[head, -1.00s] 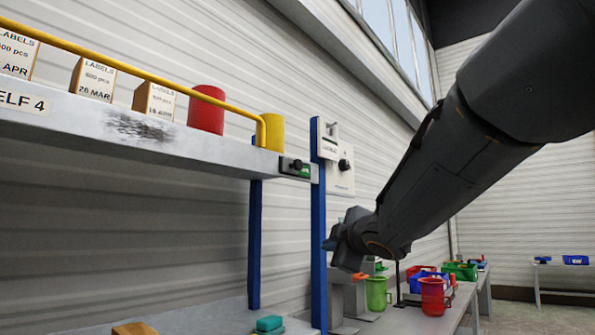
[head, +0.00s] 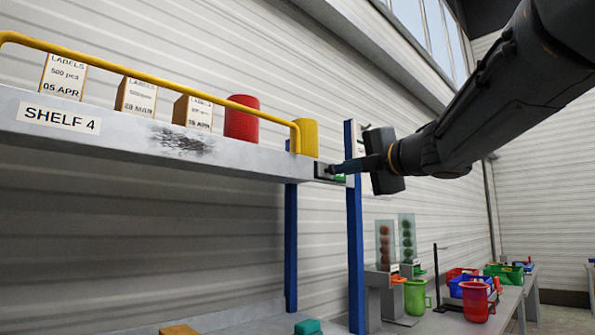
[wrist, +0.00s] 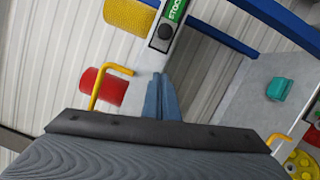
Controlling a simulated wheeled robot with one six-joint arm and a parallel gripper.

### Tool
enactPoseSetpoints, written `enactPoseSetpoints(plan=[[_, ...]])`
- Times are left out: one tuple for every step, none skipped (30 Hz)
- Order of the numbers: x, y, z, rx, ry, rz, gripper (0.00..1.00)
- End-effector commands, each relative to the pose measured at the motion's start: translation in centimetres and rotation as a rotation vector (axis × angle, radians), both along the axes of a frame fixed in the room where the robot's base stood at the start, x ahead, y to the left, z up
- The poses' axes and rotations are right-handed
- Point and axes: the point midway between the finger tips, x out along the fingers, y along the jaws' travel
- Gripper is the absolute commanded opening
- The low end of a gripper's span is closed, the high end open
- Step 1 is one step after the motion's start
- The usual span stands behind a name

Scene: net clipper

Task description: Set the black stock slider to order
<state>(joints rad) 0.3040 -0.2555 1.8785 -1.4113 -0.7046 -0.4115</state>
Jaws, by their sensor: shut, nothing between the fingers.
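The black stock slider (wrist: 165,31) is a small dark knob on a plate at the right end of the upper shelf's front edge. A green strip (wrist: 175,10) reading "STOC…" shows beside it in the wrist view. In the head view my gripper mostly hides the slider, and a bit of the green strip (head: 339,178) shows. My gripper (head: 333,170) is shut and empty, with its fingertips at the slider plate. In the wrist view its blue-grey fingers (wrist: 158,78) end a little short of the knob; I cannot tell whether they touch it.
The shelf (head: 80,138) carries label boxes (head: 136,95), a red cylinder (head: 241,118) and a yellow cylinder (head: 307,137) behind a yellow rail (head: 150,76). A blue post (head: 355,240) stands by the slider. A bench with a green mug (head: 415,297) and bins lies below right.

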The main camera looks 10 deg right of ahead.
Motion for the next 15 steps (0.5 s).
enactPoseSetpoints(plan=[[0.9, 0.5, 0.0, 0.002, 0.003, 0.005, 0.0], [1.4, 0.7, 0.1, 0.002, 0.002, 0.004, 0.0], [2.2, 1.0, 0.2, 0.002, 0.003, 0.005, 0.0], [2.7, 1.3, 0.2, 0.001, 0.003, 0.005, 0.0], [3.3, 1.5, 0.2, 0.002, 0.003, 0.004, 0.0], [4.0, 1.8, 0.3, 0.003, 0.002, 0.004, 0.0], [4.6, 2.0, 0.3, 0.002, 0.003, 0.004, 0.0], [5.1, 2.3, 0.3, 0.001, 0.004, 0.004, 0.0], [5.9, 2.5, 0.5, 0.002, 0.003, 0.003, 0.0], [6.4, 2.7, 0.4, 0.003, 0.003, 0.003, 0.0], [6.9, 2.9, 0.5, 0.001, 0.002, 0.003, 0.0], [7.5, 3.2, 0.5, 0.001, 0.002, 0.003, 0.0], [7.8, 2.7, 0.7, 0.002, 0.003, -0.001, 0.0], [8.0, 2.1, 0.9, 0.001, 0.002, -0.002, 0.0], [8.3, 1.6, 1.1, 0.002, 0.002, -0.003, 0.0]])
